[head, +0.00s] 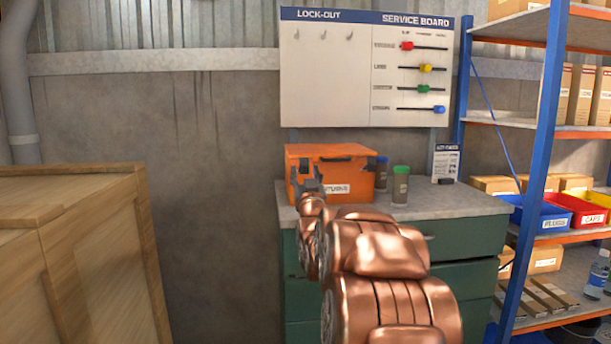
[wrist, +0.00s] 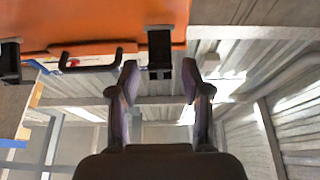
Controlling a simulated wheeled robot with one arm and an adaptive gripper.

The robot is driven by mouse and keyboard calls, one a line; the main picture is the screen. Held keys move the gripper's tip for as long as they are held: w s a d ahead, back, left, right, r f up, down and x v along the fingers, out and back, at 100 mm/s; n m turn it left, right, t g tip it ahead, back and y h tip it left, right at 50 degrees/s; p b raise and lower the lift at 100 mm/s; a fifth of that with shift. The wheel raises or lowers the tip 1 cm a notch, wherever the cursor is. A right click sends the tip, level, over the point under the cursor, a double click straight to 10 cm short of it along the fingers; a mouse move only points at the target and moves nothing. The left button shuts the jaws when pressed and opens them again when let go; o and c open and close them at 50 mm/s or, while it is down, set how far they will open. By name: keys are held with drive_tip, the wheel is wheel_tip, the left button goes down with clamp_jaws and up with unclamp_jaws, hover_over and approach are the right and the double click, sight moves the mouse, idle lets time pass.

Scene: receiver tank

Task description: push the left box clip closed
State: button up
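The orange box (head: 340,160) stands on the grey top of the green cabinet, its lid down. In the wrist view its orange body (wrist: 90,25) fills the upper left. A dark clip (wrist: 160,52) hangs from its edge near the picture's middle; a second dark clip (wrist: 11,62) is at the far left, with a black handle (wrist: 90,66) between them. My gripper (wrist: 160,78) is open, its fingertips either side of the middle clip with gaps showing. In the head view my gripper (head: 307,184) is at the box's left front and hides that clip. I cannot tell whether the clip is latched.
A green-lidded jar (head: 400,185) and a blue-lidded one (head: 382,174) stand right of the box on the worktop (head: 450,201). A service board (head: 365,70) hangs behind. A wooden crate (head: 80,260) is left, a blue-post shelf (head: 545,130) right.

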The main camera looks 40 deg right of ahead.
sight(305, 173)
clamp_jaws()
drive_tip(key=shift+r, duration=0.15)
drive_tip(key=shift+w+d+r+g+y+p, duration=0.1)
drive_tip(key=shift+w+r+g+y+p, duration=0.05)
drive_tip(key=shift+r+g+y+p, duration=1)
drive_tip(key=g+p, duration=0.1)
drive_tip(key=r+g+y+p, duration=0.1)
drive_tip(key=p, duration=0.1)
drive_tip(key=shift+w+d+r+g+y+p, duration=0.15)
drive_tip(key=shift+w+d+g+y+p, duration=0.1)
drive_tip(key=shift+w+d+g+p, duration=0.1)
drive_tip(key=g+p, duration=0.1)
drive_tip(key=w+r+g+y+p, duration=0.1)
drive_tip(key=p, duration=0.1)
drive_tip(key=d+g+y+p, duration=0.1)
drive_tip(key=shift+w+r+p, duration=0.2)
drive_tip(key=shift+r+p, duration=0.05)
drive_tip(key=shift+p, duration=0.15)
drive_tip(key=shift+w+d+g+y+p, duration=0.25)
drive_tip(key=shift+g+y+p, duration=0.5)
drive_tip(key=shift+p, duration=0.2)
